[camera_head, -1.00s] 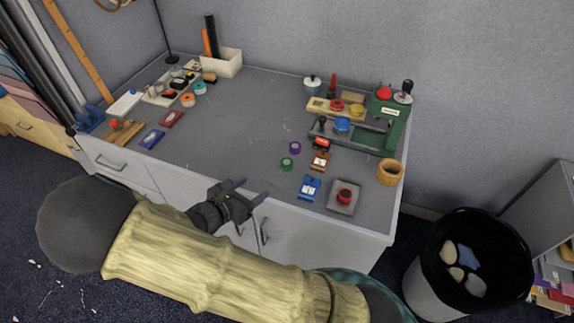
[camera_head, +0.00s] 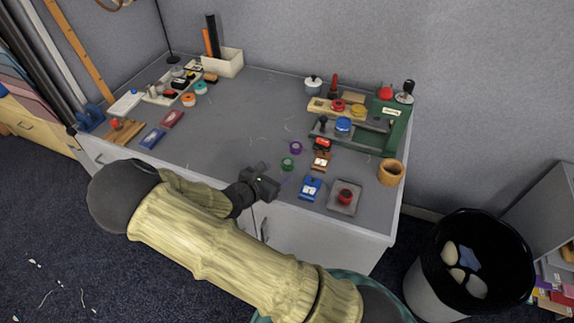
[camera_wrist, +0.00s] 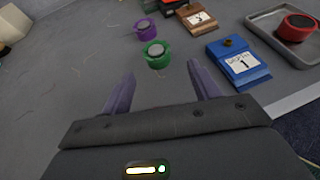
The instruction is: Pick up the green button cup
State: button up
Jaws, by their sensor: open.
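The green button cup (camera_head: 287,163) is a small round green ring with a pale centre, sitting on the grey table top. In the wrist view the green button cup (camera_wrist: 157,54) lies ahead of my gripper, between the lines of the two fingers and beyond their tips. My gripper (camera_head: 275,172) is open and empty, close to the cup at the table's front part. In the wrist view the gripper's two purple fingers (camera_wrist: 160,78) stand apart with bare table between them. Nothing hides the cup in the wrist view.
A purple button cup (camera_wrist: 145,30) sits just behind the green one. A blue block (camera_wrist: 238,65) labelled 1 stands to the right, with a brown block (camera_wrist: 195,18) behind it. A grey tray (camera_head: 331,204) holds a red cup. The table left of the green cup is clear.

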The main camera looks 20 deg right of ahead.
aim_at(287, 165)
jog(key=shift+w+r+x, duration=0.15)
jog(key=shift+r+x, duration=0.05)
jog(key=shift+x, duration=1.15)
jog(key=shift+w+r+x, duration=0.1)
jog(key=shift+r+x, duration=0.05)
jog(key=shift+x, duration=1.15)
jog(key=c, duration=1.1)
jog(key=shift+o, duration=0.2)
jog(key=shift+r, duration=0.1)
notch_tip(287, 165, up, 10)
jog(key=p, duration=0.1)
